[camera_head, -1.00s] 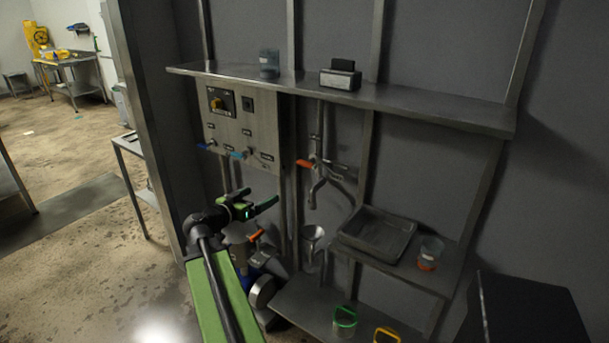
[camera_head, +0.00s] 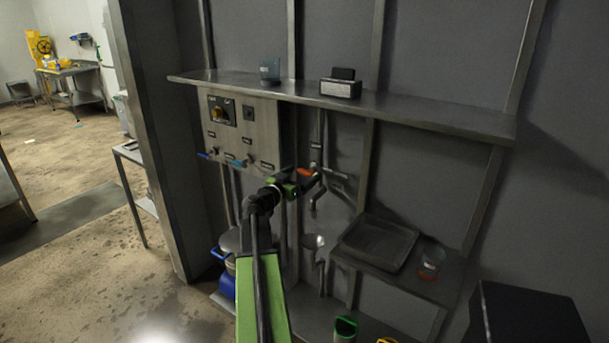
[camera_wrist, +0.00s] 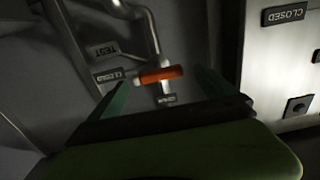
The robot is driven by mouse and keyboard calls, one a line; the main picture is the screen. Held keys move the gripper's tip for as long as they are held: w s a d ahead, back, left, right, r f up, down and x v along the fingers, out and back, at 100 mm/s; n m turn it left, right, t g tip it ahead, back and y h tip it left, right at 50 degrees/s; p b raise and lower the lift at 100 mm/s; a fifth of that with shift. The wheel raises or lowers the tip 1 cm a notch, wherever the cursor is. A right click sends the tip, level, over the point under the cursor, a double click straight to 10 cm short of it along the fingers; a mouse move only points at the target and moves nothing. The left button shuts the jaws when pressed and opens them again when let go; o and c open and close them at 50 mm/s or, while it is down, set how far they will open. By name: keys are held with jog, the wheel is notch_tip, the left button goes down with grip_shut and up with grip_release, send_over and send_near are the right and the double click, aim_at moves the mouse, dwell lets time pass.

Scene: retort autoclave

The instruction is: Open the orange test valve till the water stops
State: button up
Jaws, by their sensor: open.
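The orange test valve handle (camera_head: 304,172) is on the pipework with a downturned spout (camera_head: 317,197), right of the control panel. In the wrist view, which shows the labels upside down, the orange handle (camera_wrist: 162,74) lies sideways between a label at its left end and another just below it. My gripper (camera_head: 306,184) is open in front of the valve. In the wrist view my gripper's (camera_wrist: 160,88) green fingers stand either side of the handle, seemingly not touching it. The handle is partly hidden by my gripper in the head view. I cannot make out any water running.
A funnel (camera_head: 313,241) sits below the spout. A tray (camera_head: 343,240) and a beaker (camera_head: 431,262) stand on the right shelf. The control panel (camera_head: 228,150) with blue-handled valves is left. A long shelf (camera_head: 420,109) crosses above. A dark box (camera_head: 525,315) is lower right.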

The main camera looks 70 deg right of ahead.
aim_at(304, 173)
jog(key=shift+x, duration=1.55)
